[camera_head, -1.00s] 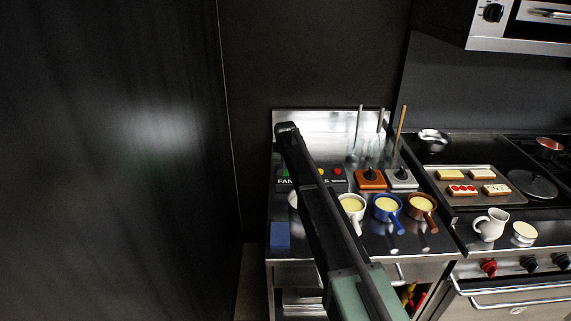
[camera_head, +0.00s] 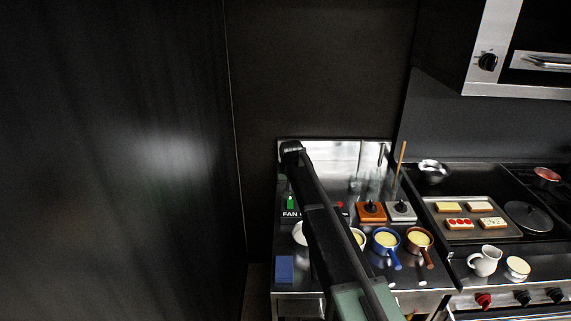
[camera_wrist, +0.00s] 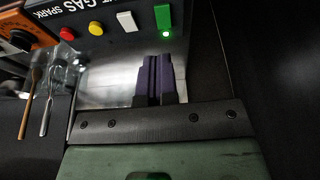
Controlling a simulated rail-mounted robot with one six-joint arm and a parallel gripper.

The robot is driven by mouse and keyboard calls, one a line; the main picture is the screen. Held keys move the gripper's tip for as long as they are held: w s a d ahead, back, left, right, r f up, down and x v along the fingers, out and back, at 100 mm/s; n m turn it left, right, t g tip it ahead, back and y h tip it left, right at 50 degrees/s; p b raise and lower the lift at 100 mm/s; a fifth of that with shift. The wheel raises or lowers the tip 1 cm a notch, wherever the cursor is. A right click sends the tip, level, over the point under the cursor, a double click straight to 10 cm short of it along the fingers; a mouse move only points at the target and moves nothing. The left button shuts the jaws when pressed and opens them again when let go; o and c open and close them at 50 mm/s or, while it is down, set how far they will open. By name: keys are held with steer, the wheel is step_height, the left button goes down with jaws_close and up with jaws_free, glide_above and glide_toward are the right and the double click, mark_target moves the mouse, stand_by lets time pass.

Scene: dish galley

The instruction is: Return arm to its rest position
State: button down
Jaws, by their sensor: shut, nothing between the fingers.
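My gripper shows in the wrist view as two dark purple fingers (camera_wrist: 154,72), side by side and shut with nothing between them. They are over a shiny metal surface, just below a control panel (camera_wrist: 110,20) with red, yellow, white and green buttons. In the head view my dark arm reaches up from the lower edge across the left counter. The arm hides part of the panel and part of a pan (camera_head: 358,237).
A blue pan (camera_head: 386,240) and a brown pan (camera_head: 419,240) stand right of my arm. Behind them are an orange knob block (camera_head: 371,212) and a grey one (camera_head: 401,210). A blue block (camera_head: 285,268) lies at the left. A tray (camera_head: 437,230), jug (camera_head: 486,261) and cup (camera_head: 517,268) are further right.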

steer(key=s+d+f+g+b, duration=0.1)
steer(key=s+d+f+b, duration=0.1)
steer(key=s, duration=1.1)
steer(key=s+d+f+g+b, duration=0.1)
steer(key=s+d+f+b, duration=0.1)
steer(key=s, duration=1.2)
steer(key=s+d+f+g+b, duration=0.1)
steer(key=s+d, duration=0.4)
steer(key=s, duration=0.8)
steer(key=shift+s+f+g+b, duration=0.3)
steer(key=shift+f+b, duration=0.6)
steer(key=shift+f, duration=0.4)
